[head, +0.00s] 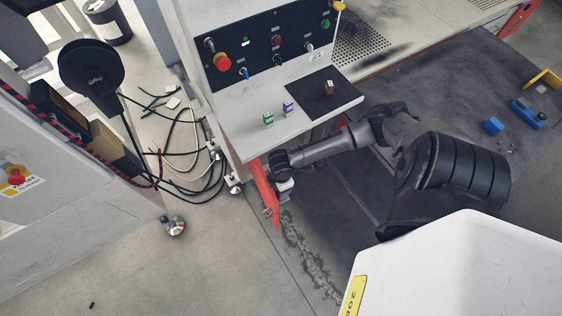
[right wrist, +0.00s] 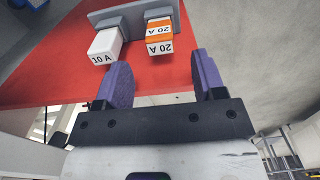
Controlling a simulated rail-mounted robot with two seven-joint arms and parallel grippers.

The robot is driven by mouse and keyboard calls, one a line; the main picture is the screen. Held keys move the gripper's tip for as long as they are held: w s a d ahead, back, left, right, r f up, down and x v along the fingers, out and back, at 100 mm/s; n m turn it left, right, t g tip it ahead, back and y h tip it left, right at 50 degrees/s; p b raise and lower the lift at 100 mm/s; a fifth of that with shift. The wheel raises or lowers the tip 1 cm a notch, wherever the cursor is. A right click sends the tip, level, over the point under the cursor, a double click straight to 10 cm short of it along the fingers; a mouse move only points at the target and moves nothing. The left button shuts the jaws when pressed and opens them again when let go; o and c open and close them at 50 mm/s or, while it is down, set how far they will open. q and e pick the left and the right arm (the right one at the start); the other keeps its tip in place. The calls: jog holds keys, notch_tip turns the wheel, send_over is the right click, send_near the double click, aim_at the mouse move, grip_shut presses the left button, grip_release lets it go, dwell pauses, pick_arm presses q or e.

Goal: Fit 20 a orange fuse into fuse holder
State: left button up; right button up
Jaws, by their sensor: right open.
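In the right wrist view, an orange fuse (right wrist: 159,30) marked 20 A stands on a grey holder strip (right wrist: 105,15) against a red surface. A white fuse (right wrist: 105,46) marked 10 A is beside it on the left. My right gripper (right wrist: 160,72) is open, with its purple fingers apart. The orange fuse is just beyond the gap between the fingertips, and nothing is held. In the head view, my right arm reaches left below the console, to a red post; the fuses cannot be made out there. My left gripper is not in view.
In the head view, the console shelf (head: 240,135) carries a green block (head: 268,118), a purple block (head: 288,106) and a brown block (head: 329,88) on a dark pad. A red post (head: 262,192) stands below it. Loose cables (head: 190,150) lie on the left.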

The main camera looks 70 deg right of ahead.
notch_tip(320, 180, up, 8)
jog(key=p, duration=0.1)
jog(key=shift+f, duration=0.2)
dwell(0.4)
